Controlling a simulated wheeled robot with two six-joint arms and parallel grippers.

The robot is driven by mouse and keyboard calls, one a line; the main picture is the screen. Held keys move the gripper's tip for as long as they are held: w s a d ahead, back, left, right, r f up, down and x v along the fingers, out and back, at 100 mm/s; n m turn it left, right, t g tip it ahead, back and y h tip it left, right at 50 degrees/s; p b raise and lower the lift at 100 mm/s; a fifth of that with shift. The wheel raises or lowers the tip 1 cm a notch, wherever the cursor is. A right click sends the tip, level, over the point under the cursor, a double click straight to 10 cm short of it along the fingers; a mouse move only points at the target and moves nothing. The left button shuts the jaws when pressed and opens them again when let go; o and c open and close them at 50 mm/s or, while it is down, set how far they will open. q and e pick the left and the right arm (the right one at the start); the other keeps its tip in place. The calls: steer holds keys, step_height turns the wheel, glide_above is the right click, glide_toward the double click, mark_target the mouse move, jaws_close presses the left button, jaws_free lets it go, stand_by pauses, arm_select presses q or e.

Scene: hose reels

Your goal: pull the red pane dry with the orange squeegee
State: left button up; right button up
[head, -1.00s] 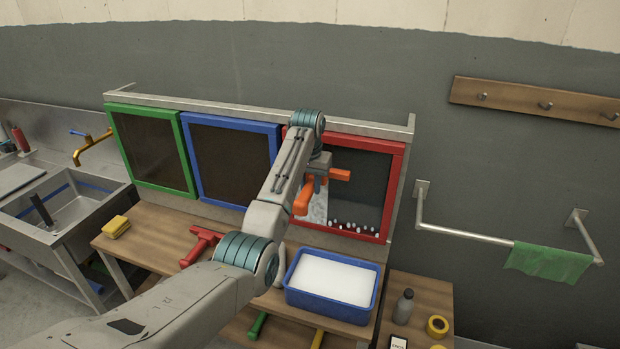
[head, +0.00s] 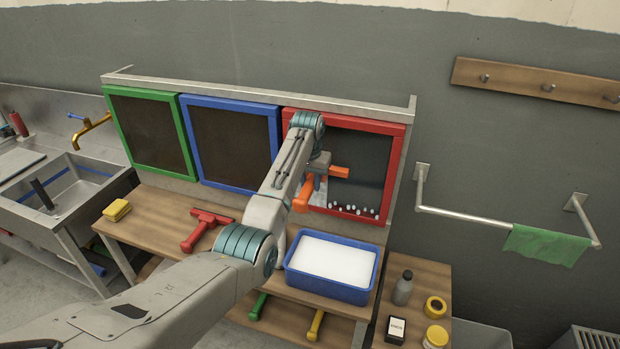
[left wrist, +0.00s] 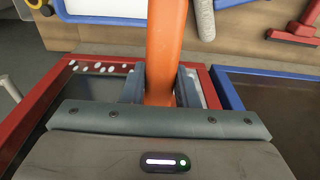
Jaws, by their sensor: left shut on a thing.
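The red-framed pane (head: 399,160) is at the right of the three on the rack. Its glass is dark at upper right, with whitish foam (head: 320,197) at lower left and white blobs (head: 354,209) along the bottom edge. My left gripper (head: 319,166) is in front of this pane, shut on the orange squeegee (head: 303,196). The squeegee's handle points down toward me, and its head is at the glass; I cannot tell whether it touches. In the left wrist view the fingers (left wrist: 160,88) clasp the orange handle (left wrist: 166,38). My arm hides the pane's left part. My right gripper is out of view.
Green (head: 148,185) and blue (head: 235,187) framed panes stand to the left. A blue tub (head: 325,284) of white suds, a red squeegee (head: 205,228) and a yellow sponge (head: 116,210) are on the bench. A bottle (head: 403,288) stands right; a towel rail (head: 465,215) juts from the wall.

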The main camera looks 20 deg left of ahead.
arm_select(q)
step_height(320, 180, down, 16)
steer(key=b, duration=0.5)
stand_by(1.5)
steer(key=shift+w, duration=0.1)
steer(key=s+p, duration=0.5)
steer(key=s, duration=0.2)
steer(key=shift+a, duration=0.15)
stand_by(0.4)
steer(key=shift+s+f, duration=0.1)
steer(key=shift+f, duration=0.05)
stand_by(0.3)
